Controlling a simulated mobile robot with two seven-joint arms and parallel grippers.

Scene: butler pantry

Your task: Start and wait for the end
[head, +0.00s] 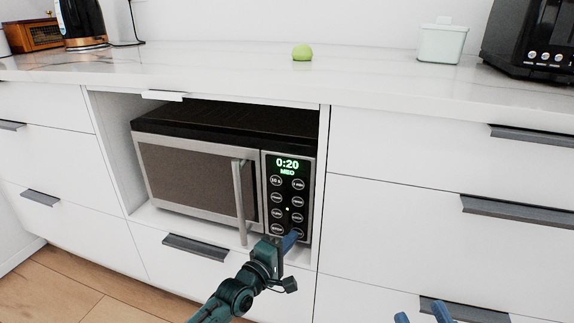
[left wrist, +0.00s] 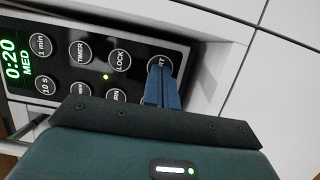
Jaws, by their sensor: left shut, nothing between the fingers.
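The microwave (head: 190,172) sits in an open niche under the counter, its door shut. Its green display (head: 287,164) reads 0:20 MED; the display also shows in the left wrist view (left wrist: 12,62). My left gripper (head: 290,238) is shut and empty, its blue fingertips at the lower right of the button panel. In the left wrist view the fingertips (left wrist: 162,72) overlap a round button (left wrist: 163,60) whose label ends in "RT", and hide part of it. I cannot tell how firmly they touch. My right gripper (head: 421,314) is partly in view at the bottom, fingers apart.
The silver door handle (head: 240,200) stands out left of the panel. White drawers (head: 440,230) with dark handles flank the niche.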

